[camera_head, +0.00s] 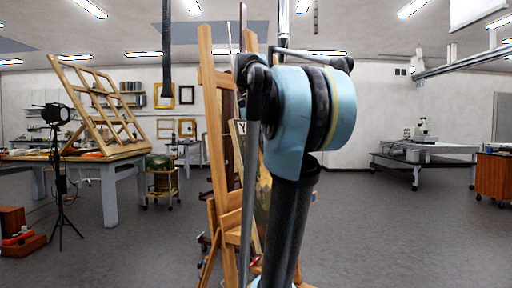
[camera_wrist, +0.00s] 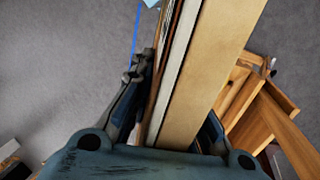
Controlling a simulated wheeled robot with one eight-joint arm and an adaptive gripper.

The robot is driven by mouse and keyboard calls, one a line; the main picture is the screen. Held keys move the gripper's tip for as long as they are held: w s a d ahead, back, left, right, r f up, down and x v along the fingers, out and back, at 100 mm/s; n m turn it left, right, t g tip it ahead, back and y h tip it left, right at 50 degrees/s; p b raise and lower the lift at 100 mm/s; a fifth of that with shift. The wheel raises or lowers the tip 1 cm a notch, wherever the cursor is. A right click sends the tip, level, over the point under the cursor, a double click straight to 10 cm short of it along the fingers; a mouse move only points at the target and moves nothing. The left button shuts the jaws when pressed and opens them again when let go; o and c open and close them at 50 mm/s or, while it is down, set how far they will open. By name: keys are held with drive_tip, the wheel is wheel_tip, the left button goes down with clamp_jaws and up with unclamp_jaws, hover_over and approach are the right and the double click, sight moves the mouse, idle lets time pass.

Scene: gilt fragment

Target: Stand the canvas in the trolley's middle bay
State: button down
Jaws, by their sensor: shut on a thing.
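In the wrist view my gripper (camera_wrist: 180,98) has its two fingers on either side of a flat panel seen edge-on, which I take to be the canvas (camera_wrist: 205,75). Its edge shows a broad tan band with narrower white and brown bands on the left. In the head view a painted canvas surface (camera_head: 262,205) shows partly beside the wooden easel (camera_head: 209,110), mostly hidden by my arm. A label with a "Y" is near its top. My gripper is hidden in the head view. I cannot make out the trolley or its middle bay.
Wooden easel parts (camera_wrist: 265,115) stand close to the right of my gripper in the wrist view. A blue line (camera_wrist: 137,30) runs on the floor. A worktable (camera_head: 125,165) with a slatted frame is at left, a lamp stand (camera_head: 60,185) before it.

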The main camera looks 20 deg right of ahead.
drive_tip(key=s+d, duration=0.4)
drive_tip(key=s, duration=0.2)
drive_tip(key=shift+d, duration=0.3)
idle(0.4)
idle(0.4)
